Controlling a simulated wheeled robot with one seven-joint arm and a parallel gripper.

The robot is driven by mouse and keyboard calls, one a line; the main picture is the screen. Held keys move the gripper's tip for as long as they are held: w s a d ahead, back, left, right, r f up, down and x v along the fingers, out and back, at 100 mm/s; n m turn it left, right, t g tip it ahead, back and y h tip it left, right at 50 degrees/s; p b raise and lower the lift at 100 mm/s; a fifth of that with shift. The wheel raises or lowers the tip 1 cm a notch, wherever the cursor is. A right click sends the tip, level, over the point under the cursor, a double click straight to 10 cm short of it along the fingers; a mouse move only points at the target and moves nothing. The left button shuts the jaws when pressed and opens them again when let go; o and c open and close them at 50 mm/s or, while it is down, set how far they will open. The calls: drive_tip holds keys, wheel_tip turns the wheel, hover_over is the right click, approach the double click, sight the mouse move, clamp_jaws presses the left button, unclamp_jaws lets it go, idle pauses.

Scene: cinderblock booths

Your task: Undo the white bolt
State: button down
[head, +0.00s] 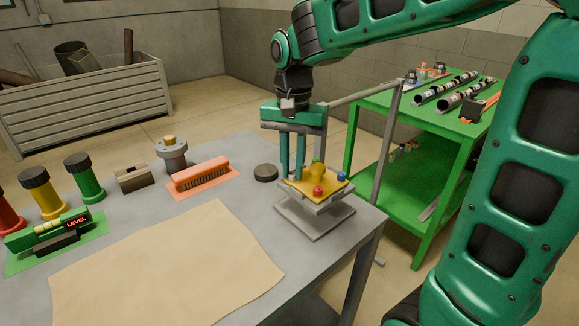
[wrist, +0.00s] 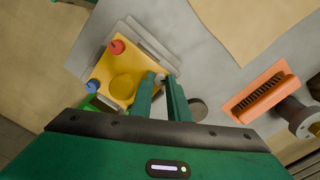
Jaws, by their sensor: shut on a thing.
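A yellow plate (head: 328,194) sits on a grey stand (head: 313,222) near the table's right corner. It bears a red bolt (head: 318,190), a blue bolt (head: 342,176) and a round yellow boss (head: 317,170) in the middle. In the wrist view the white bolt (wrist: 160,77) shows as a small pale head at the plate's corner, between my fingertips. My gripper (head: 292,176) points down over that corner and is shut on the white bolt. The plate also shows in the wrist view (wrist: 112,72).
A black puck (head: 265,173) lies just left of the stand. An orange brush (head: 201,173), a grey flanged post (head: 171,155), coloured cylinders and a green level (head: 47,234) stand further left. A tan sheet (head: 165,270) covers the front. A green cart (head: 440,125) stands behind at right.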

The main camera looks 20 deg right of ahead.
sight(293, 173)
drive_tip(key=n, duration=0.5)
drive_tip(key=shift+n, duration=0.3)
drive_tip(key=n, duration=0.6)
drive_tip(key=shift+f, duration=0.1)
drive_tip(key=n, duration=0.5)
drive_tip(key=shift+n, duration=0.4)
drive_tip(key=n, duration=0.5)
drive_tip(key=shift+n, duration=0.3)
drive_tip(key=c, duration=1.7)
unclamp_jaws()
drive_tip(key=shift+o, duration=0.2)
wheel_tip(293, 173, up, 11)
drive_tip(key=shift+w, duration=0.15)
drive_tip(key=shift+d+f, duration=0.1)
drive_tip(key=shift+f, duration=0.05)
